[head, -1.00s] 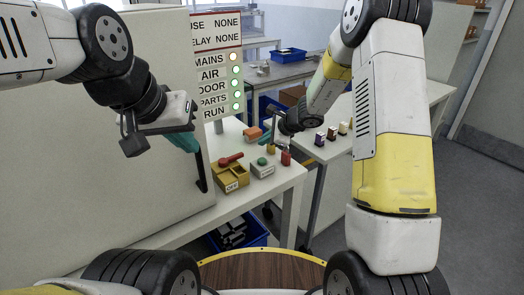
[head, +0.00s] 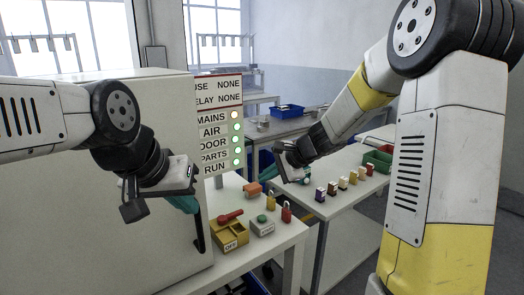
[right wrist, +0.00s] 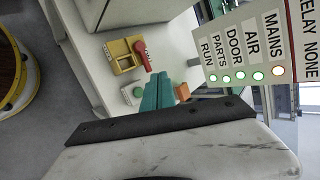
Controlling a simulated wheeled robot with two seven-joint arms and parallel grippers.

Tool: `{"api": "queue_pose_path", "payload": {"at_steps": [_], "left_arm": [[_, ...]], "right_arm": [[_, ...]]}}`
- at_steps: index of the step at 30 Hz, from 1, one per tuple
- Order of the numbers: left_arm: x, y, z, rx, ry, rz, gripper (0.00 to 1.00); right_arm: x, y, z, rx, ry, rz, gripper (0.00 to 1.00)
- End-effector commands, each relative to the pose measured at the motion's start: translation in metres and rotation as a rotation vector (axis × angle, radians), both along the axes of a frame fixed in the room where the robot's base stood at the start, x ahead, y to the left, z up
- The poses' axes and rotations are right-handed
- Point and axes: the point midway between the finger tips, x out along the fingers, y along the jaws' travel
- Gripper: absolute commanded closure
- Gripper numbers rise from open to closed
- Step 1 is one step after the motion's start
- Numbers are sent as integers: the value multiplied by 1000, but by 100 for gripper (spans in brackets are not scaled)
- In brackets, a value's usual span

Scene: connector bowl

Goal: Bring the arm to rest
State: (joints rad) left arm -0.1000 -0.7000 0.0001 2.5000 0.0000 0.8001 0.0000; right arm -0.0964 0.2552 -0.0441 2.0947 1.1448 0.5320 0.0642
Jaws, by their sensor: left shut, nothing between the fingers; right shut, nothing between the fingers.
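My left gripper (head: 185,204) hangs in front of the pale cabinet at the left of the head view. Its teal fingers are shut and empty. My right gripper (head: 300,176) is over the bench at the centre of the head view, partly hidden by its own wrist. In the right wrist view its teal fingers (right wrist: 158,94) are together with nothing between them. They overlap the bench in that view, near the green button box.
The bench holds a yellow OFF switch box (head: 230,233) with a red handle, a green button box (head: 262,226), yellow and red padlocks (head: 286,212) and an orange block (head: 253,189). A status sign (head: 216,130) stands behind. Several small coloured blocks (head: 344,183) line the right table.

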Motion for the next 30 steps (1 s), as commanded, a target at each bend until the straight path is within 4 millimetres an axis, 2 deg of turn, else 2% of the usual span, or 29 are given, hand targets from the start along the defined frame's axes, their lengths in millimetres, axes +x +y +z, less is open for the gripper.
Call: {"api": "queue_pose_path", "payload": {"at_steps": [1, 6, 12, 16, 18, 22, 30], "left_arm": [[0, 0, 0, 0, 0, 0, 100], [0, 0, 0, 0, 0, 0, 100], [0, 0, 0, 0, 0, 0, 100], [0, 0, 0, 0, 0, 0, 100], [0, 0, 0, 0, 0, 0, 100], [0, 0, 0, 0, 0, 0, 100], [0, 0, 0, 0, 0, 0, 100]], "right_arm": [[-21, -4, 22, -41, -54, 65, 100], [-94, -22, 66, -223, -202, 287, 100], [-178, -59, 89, -489, -347, 508, 100], [-223, -88, 91, -672, -408, 615, 100], [-241, -102, 90, -756, -430, 656, 100], [-261, -122, 88, -869, -450, 702, 100], [-270, -131, 87, -923, -454, 723, 100]]}}
